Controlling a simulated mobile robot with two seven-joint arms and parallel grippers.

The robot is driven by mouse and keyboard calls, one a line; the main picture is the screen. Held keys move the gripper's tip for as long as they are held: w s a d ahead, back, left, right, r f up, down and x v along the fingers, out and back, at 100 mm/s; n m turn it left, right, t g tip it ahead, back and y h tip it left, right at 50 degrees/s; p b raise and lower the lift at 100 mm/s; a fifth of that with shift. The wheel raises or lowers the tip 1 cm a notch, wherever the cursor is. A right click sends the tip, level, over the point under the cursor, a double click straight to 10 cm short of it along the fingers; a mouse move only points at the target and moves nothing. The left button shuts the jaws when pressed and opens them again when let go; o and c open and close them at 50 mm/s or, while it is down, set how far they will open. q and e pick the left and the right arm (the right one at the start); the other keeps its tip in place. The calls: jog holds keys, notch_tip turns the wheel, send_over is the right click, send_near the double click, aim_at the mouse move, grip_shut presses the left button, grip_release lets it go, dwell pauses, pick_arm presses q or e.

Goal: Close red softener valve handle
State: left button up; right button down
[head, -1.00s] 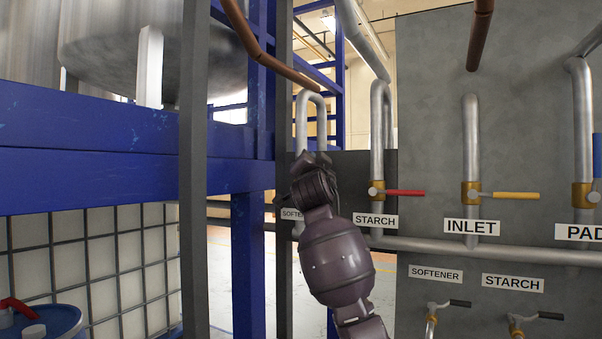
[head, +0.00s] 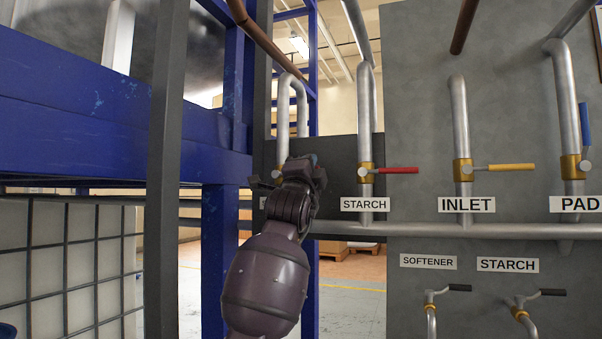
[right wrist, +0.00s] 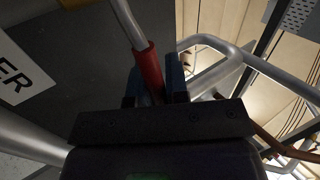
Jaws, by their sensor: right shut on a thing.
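The softener valve (head: 282,168), a brass body on the bent steel pipe at the left, shows just left of my right gripper (head: 303,170). Its red handle is hidden behind the gripper in the head view. In the right wrist view the red handle (right wrist: 148,68) runs in between the blue fingers of my right gripper (right wrist: 157,88), which is shut on it. The handle's end is hidden by the gripper body. The softener label is mostly covered by my wrist in the head view. My left gripper is not in view.
To the right are the starch valve with a red handle (head: 398,170), the inlet valve with a yellow handle (head: 512,167) and the pad valve with a blue handle (head: 584,124). A grey post (head: 166,180) and blue frame (head: 100,145) stand at the left.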

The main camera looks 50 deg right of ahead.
jog(key=shift+w+f+m+g+b, duration=0.1)
jog(key=shift+f+m+g+b, duration=0.3)
jog(key=shift+f+m+g, duration=0.25)
jog(key=shift+m+h, duration=0.3)
jog(key=shift+m, duration=0.05)
jog(key=c, duration=1.1)
grip_release()
jog(key=shift+r, duration=0.2)
jog(key=shift+s, duration=0.2)
jog(key=v, duration=1)
jog(key=shift+a+f, duration=0.3)
